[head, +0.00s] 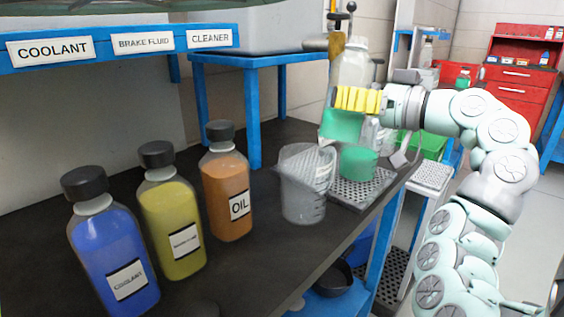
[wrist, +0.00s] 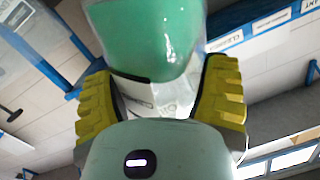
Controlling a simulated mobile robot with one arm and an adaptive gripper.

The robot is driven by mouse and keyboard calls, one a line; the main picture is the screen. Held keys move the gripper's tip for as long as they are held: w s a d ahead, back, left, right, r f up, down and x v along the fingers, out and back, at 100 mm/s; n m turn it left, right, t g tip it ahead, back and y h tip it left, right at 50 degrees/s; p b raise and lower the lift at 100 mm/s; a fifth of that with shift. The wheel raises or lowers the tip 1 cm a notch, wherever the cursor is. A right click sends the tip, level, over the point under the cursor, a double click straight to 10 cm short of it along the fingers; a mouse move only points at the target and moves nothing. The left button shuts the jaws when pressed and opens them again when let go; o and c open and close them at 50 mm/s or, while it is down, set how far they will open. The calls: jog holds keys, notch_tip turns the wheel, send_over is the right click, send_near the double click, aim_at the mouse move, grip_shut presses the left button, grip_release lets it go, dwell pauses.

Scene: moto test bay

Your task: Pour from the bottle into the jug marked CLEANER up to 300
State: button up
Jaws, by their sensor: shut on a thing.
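My gripper (head: 358,99) has its yellow fingers shut on a clear bottle (head: 352,62) with green liquid, held up off the bench. In the wrist view the bottle (wrist: 150,38) shows green between the fingers (wrist: 160,95), with a partly hidden label. A clear vessel with green liquid low in it (head: 358,163) stands on a perforated tray (head: 350,194), below the bottle and partly hidden by it. A clear graduated jug (head: 303,186) stands left of the tray and looks empty. I cannot read a CLEANER mark or a fill level on either vessel.
Blue COOLANT (head: 115,255), yellow (head: 173,225) and orange OIL (head: 227,190) bottles stand capped at the left. A blue rail with COOLANT, BRAKE FLUID and CLEANER signs (head: 209,38) hangs above. The dark bench (head: 262,262) is bare in front of the jug; its edge runs along the right.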

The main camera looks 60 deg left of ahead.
jog(key=n+b, duration=0.1)
jog(key=b, duration=0.2)
jog(key=shift+f, duration=0.35)
jog(key=r+n+b, duration=0.1)
jog(key=n+b, duration=0.1)
jog(key=shift+r+b, duration=0.15)
jog(key=shift+b, duration=0.2)
jog(key=shift+r, duration=0.15)
